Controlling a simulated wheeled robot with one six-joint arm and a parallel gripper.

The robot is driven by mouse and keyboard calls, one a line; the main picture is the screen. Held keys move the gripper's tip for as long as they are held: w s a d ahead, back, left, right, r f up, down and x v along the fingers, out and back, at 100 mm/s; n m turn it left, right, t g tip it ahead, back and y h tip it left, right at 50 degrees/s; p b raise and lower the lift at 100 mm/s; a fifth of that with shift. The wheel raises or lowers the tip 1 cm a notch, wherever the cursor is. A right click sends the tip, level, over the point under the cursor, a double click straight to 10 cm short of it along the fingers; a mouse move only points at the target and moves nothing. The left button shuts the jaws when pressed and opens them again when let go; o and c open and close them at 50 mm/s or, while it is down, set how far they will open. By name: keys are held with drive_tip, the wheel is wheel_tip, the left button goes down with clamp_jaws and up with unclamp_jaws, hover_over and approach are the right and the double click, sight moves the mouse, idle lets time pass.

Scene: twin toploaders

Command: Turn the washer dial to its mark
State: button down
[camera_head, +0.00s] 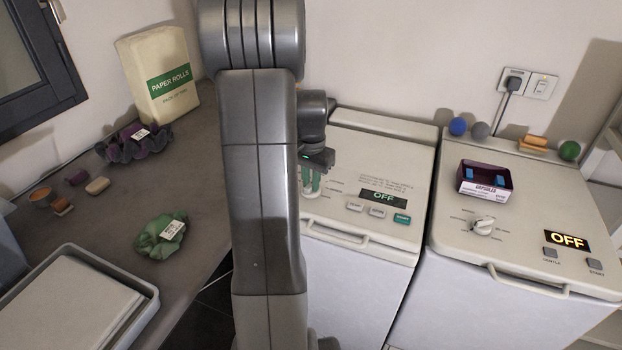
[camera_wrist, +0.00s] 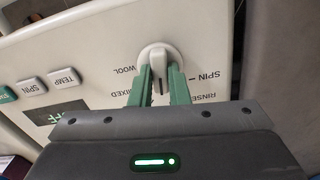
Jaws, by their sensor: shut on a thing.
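The washer is the left toploader (camera_head: 385,160), with a white lid and an OFF display (camera_head: 383,196). Its white dial (camera_wrist: 157,53) shows in the wrist view, with WOOL, MIXED, SPIN and RINSE labels around it, upside down in this view. My gripper (camera_wrist: 160,78) has its green fingers on either side of the dial's grip and is shut on it. In the head view my gripper (camera_head: 312,178) points down at the lid's left part, and the dial is mostly hidden there. I cannot tell which mark the dial points to.
The right toploader (camera_head: 530,200) has its own dial (camera_head: 482,226), a capsules box (camera_head: 484,188) and lit OFF display. Balls and a sponge (camera_head: 533,142) lie behind it. The left counter (camera_head: 200,190) holds paper rolls (camera_head: 160,80), cloths (camera_head: 160,235) and a tray (camera_head: 140,300).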

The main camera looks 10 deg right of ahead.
drive_tip(key=shift+n, duration=0.7)
drive_tip(key=c, duration=1.4)
unclamp_jaws()
wheel_tip(320, 180, up, 14)
drive_tip(key=shift+f, duration=0.1)
